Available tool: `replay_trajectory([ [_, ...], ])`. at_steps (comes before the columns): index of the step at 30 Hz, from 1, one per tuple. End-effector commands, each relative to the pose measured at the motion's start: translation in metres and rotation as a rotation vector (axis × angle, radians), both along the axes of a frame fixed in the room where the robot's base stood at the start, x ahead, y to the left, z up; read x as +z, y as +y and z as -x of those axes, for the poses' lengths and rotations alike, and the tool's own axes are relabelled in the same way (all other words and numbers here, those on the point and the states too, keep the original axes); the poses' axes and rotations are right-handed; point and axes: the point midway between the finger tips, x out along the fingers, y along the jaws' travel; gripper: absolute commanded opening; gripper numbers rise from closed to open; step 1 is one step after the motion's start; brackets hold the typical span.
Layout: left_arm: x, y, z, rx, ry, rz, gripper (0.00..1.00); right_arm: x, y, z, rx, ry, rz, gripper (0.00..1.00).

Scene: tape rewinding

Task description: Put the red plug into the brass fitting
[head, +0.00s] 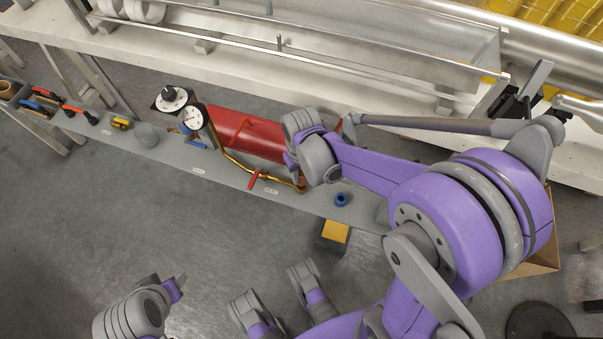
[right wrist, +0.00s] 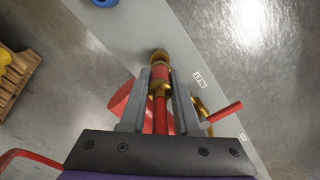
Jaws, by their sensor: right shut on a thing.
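My right gripper (right wrist: 160,76) is shut on the red plug (right wrist: 160,73), which sits as a red band between its fingertips in the right wrist view. A red shaft runs back from it between the fingers. The brass fitting (right wrist: 159,56) lies just past the fingertips, in line with the plug. They look touching or nearly so; I cannot tell whether the plug is inside it. In the head view my right arm reaches in from the right to the end of the brass pipe (head: 240,164), and the fingertips and plug are mostly hidden there.
A red cylinder (head: 243,133) lies behind the pipe. A red lever (head: 254,180), a gauge (head: 193,117) and a blue ring (head: 341,199) are on the narrow grey bench (head: 222,182). A yellow-topped block (head: 335,232) stands on the floor in front.

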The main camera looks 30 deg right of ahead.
Motion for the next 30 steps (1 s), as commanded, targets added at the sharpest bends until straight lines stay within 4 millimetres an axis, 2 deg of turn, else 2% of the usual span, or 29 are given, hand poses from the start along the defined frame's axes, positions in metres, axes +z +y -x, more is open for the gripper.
replay_trajectory([
  [30, -0.011, 0.0, -0.001, 0.0, 0.004, 0.0, 0.5, -0.014, 0.0, 0.0, 0.0, 0.0, 0.0, 0.0],
])
